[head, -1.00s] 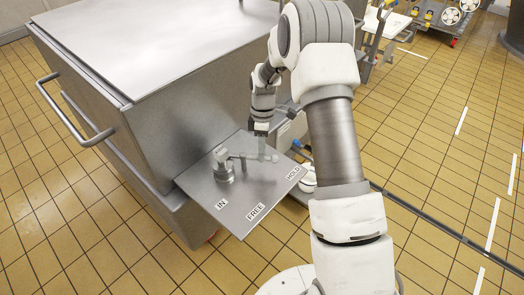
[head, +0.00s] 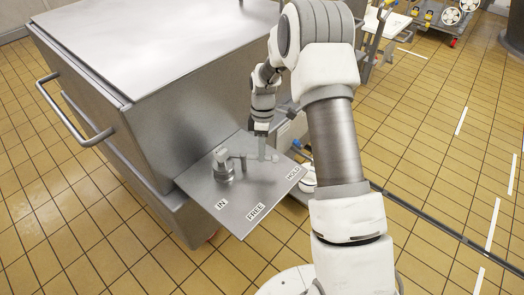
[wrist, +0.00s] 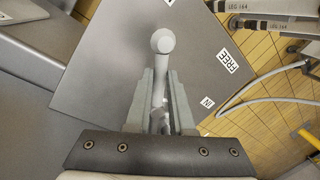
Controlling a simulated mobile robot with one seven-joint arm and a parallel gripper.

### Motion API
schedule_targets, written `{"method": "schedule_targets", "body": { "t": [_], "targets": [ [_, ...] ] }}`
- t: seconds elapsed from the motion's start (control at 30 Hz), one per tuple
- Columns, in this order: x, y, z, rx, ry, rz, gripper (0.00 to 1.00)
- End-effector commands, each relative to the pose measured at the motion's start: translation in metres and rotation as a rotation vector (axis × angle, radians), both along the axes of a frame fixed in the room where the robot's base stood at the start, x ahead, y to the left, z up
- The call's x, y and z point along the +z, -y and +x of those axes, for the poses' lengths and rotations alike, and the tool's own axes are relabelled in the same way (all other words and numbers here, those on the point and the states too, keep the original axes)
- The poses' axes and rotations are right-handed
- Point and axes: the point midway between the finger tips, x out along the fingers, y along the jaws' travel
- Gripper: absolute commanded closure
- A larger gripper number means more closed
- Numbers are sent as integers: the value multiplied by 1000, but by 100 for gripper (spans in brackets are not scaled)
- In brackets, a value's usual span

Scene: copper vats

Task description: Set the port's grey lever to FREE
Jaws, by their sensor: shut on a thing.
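The grey lever (wrist: 162,42) turns on a short metal post (head: 223,170) on a flat grey plate (head: 235,205). In the head view its arm reaches right from the post, roughly towards the HOLD label (head: 293,173). The FREE label (head: 256,211) is at the plate's front edge, and the IN label (head: 221,204) is left of it. My gripper (head: 262,152) is over the lever's outer part. In the wrist view my gripper (wrist: 161,85) has a finger on each side of the lever arm, shut on it, with the round end showing beyond the fingertips.
A large steel vat body (head: 150,110) with a side handle (head: 75,115) stands just behind and left of the plate. The tiled floor (head: 450,130) at right is mostly open, with a dark strip across it. A pale hose (wrist: 265,95) shows right of the plate in the wrist view.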

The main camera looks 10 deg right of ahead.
Motion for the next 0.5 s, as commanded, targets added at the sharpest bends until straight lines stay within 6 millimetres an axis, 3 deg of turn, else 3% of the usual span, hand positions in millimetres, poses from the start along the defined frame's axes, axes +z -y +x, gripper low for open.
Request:
{"method": "schedule_targets", "body": {
  "t": [0.27,0.5],
  "targets": [
    [1,0,-3,-47,1,0,100],
    [2,-3,-11,-194,0,0,100]
  ]
}}
